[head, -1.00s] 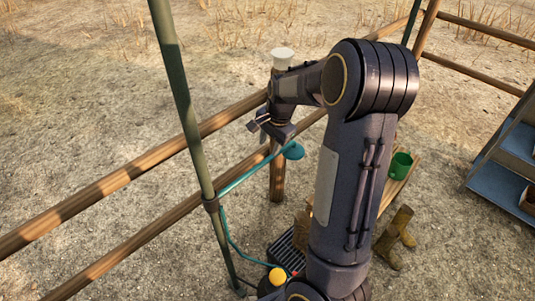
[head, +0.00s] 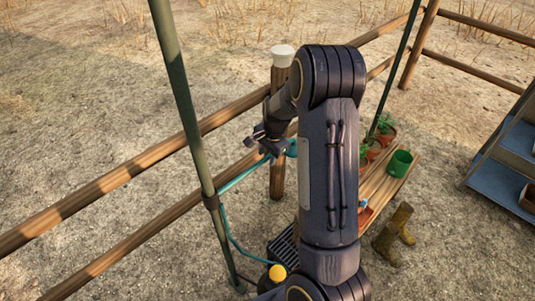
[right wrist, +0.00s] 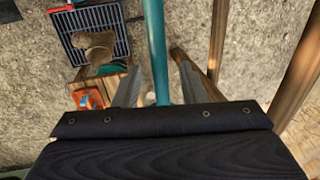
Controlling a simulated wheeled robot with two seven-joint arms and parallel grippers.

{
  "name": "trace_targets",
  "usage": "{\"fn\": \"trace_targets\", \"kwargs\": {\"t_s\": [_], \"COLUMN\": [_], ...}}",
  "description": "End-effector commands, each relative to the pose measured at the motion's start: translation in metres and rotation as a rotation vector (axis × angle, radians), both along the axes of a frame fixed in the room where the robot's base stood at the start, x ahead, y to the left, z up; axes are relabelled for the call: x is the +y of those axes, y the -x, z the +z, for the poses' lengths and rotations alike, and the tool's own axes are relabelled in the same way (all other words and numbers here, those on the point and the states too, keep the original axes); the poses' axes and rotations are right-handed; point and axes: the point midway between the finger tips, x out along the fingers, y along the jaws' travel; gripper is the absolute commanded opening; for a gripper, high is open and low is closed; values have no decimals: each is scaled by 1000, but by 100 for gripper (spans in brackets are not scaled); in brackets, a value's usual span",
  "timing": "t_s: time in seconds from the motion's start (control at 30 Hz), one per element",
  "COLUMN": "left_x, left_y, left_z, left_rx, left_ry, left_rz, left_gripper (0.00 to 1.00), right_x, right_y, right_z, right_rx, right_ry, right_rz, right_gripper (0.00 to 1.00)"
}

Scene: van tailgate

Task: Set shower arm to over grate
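The teal shower arm (head: 243,178) sticks out from the green pole (head: 188,110) toward the right. Its shower head (head: 292,148) is partly hidden behind my right gripper (head: 264,142). In the right wrist view, the shower arm (right wrist: 156,50) runs between the two fingers of my right gripper (right wrist: 158,85). The fingers stand apart, with a gap on each side of the pipe. The dark grate (head: 283,246) lies on the ground and is partly hidden by my right arm. The grate (right wrist: 88,18) also shows at upper left in the wrist view. My left gripper is out of view.
A wooden rail fence (head: 120,180) runs behind the pole, with a white-capped post (head: 283,56). A wooden bench (head: 384,185) with a green bucket (head: 399,163), boots (head: 393,235) and a blue shelf (head: 497,185) stand at right. A brown object (right wrist: 93,45) overlaps the grate.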

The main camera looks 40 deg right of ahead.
Motion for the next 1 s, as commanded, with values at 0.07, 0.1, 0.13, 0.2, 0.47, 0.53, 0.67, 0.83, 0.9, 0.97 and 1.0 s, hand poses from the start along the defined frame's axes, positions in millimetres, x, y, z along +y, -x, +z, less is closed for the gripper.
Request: {"fn": "trace_targets", "kwargs": {"t_s": [0.07,0.1,0.13,0.2,0.47,0.53,0.67,0.83,0.9,0.97,1.0], "left_x": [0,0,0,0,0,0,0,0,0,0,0], "left_y": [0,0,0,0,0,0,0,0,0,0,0], "left_z": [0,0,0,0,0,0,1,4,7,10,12], "left_rx": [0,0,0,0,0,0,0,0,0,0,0], "left_ry": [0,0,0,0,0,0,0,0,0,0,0], "left_rz": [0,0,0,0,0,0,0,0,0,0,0], "left_gripper": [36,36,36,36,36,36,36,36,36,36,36], "right_x": [0,0,0,0,0,0,0,0,0,1,1], "right_y": [0,0,0,0,0,0,2,14,23,32,38], "right_z": [0,0,0,0,0,0,1,2,3,3,3], "right_rx": [0,0,0,0,0,1,1,2,2,3,3], "right_ry": [0,0,0,0,0,0,0,1,-1,-1,0], "right_rz": [0,0,0,0,0,0,-8,-59,-96,-133,-161], "right_gripper": [33,27,23,14,0,0,0,0,0,0,0]}}
